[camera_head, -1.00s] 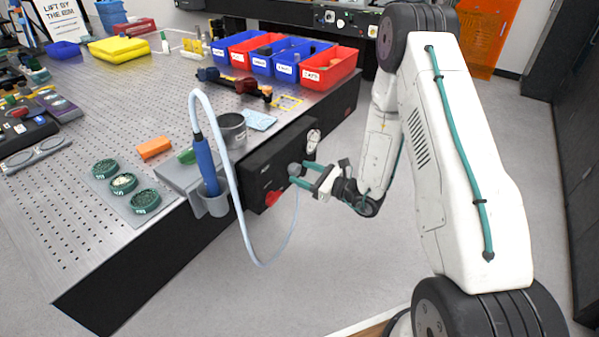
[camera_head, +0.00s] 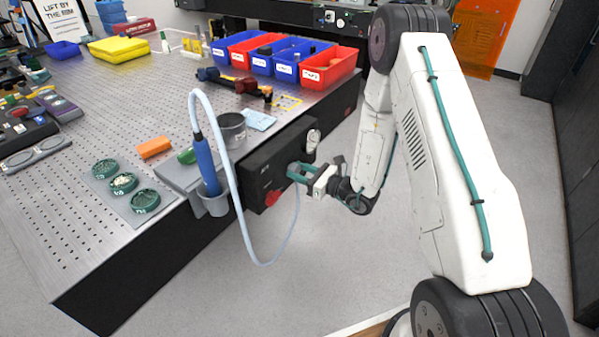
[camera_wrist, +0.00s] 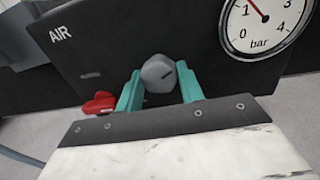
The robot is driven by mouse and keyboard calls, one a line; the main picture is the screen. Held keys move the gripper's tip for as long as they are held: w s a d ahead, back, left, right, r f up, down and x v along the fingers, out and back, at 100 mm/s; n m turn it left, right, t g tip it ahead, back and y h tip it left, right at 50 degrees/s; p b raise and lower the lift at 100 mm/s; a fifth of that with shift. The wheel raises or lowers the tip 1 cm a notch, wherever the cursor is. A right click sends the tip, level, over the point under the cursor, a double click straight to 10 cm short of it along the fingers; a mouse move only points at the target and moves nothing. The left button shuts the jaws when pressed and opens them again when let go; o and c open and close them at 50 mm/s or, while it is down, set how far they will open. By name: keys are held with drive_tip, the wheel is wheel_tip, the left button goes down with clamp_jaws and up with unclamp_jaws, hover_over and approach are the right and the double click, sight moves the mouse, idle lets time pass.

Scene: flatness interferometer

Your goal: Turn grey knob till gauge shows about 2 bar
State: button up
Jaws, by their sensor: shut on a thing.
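The grey knob (camera_wrist: 158,73) sits on the front of the black AIR panel (camera_wrist: 100,50). My gripper (camera_wrist: 160,88) has its teal fingers on either side of the knob and is shut on it. In the head view my gripper (camera_head: 292,172) reaches the panel from the right, and the fingers mostly hide the knob. The round white bar gauge (camera_wrist: 265,22) is at the upper right of the wrist view, its top cut off. Its red needle points up and left, close to the 1 mark. The gauge (camera_head: 312,138) is too small to read in the head view.
A red handle (camera_wrist: 98,103) is on the panel left of the knob. A blue tool (camera_head: 206,165) stands in a grey holder (camera_head: 213,205) beside the panel, its pale hose looping in front. The floor right of the bench is clear.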

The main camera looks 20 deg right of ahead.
drive_tip(key=o, duration=1)
drive_tip(key=shift+v, duration=3.95)
